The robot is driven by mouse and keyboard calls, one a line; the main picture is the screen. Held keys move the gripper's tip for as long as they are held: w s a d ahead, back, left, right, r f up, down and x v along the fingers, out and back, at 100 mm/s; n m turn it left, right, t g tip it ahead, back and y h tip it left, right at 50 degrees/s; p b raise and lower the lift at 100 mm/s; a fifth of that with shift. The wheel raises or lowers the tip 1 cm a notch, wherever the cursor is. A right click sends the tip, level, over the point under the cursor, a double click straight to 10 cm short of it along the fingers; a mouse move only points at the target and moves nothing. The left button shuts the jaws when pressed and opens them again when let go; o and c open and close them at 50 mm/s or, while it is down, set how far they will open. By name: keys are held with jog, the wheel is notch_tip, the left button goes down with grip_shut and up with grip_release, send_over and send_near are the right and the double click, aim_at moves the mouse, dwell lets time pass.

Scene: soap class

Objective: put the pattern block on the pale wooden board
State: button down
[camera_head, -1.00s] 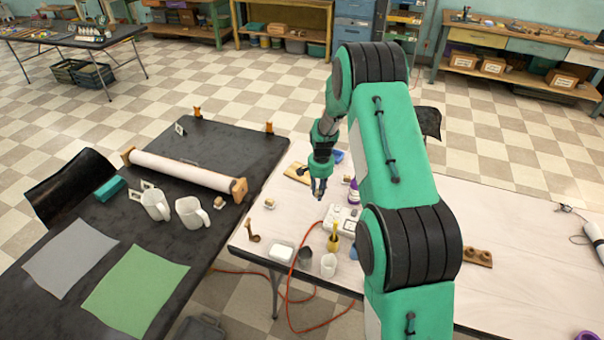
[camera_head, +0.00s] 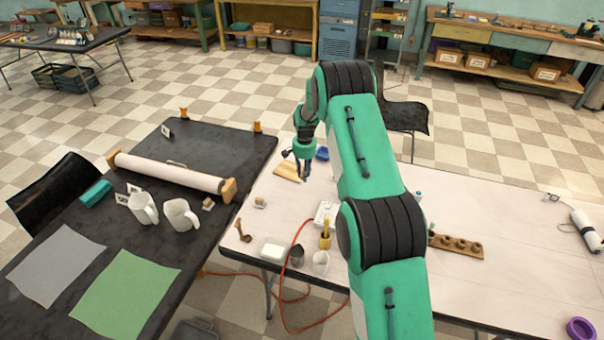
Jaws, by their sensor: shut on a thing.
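The pale wooden board (camera_head: 287,172) lies flat on the white table, near its far left edge. My gripper (camera_head: 304,178) points down just right of the board, close to its right end. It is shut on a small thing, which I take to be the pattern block. The fingers hide most of it, and its shape and colour are too small to make out. I cannot tell how high the fingertips are above the table.
A blue dish (camera_head: 322,153) sits just behind my gripper. A small block (camera_head: 260,202), a yellow holder (camera_head: 325,239), a grey cup (camera_head: 297,256) and a white cup (camera_head: 321,262) stand nearer the front. My arm covers the table's middle. A dark table (camera_head: 150,215) adjoins on the left.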

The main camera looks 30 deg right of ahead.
jog(key=shift+w+d+f+b, duration=0.1)
jog(key=shift+w+d, duration=0.15)
jog(key=shift+w, duration=0.65)
jog(key=shift+w+d+f+b, duration=0.1)
jog(key=shift+w+d, duration=0.15)
jog(key=shift+w, duration=0.65)
jog(key=shift+w+d+f+b, duration=0.1)
jog(key=shift+w+d, duration=0.15)
jog(key=shift+w, duration=0.65)
jog(key=shift+f+b, duration=0.45)
jog(key=shift+f, duration=1.25)
jog(key=shift+f, duration=0.15)
jog(key=c, duration=1.5)
grip_release()
notch_tip(320, 180, up, 12)
jog(key=shift+r+p, duration=0.15)
jog(key=shift+p, duration=0.95)
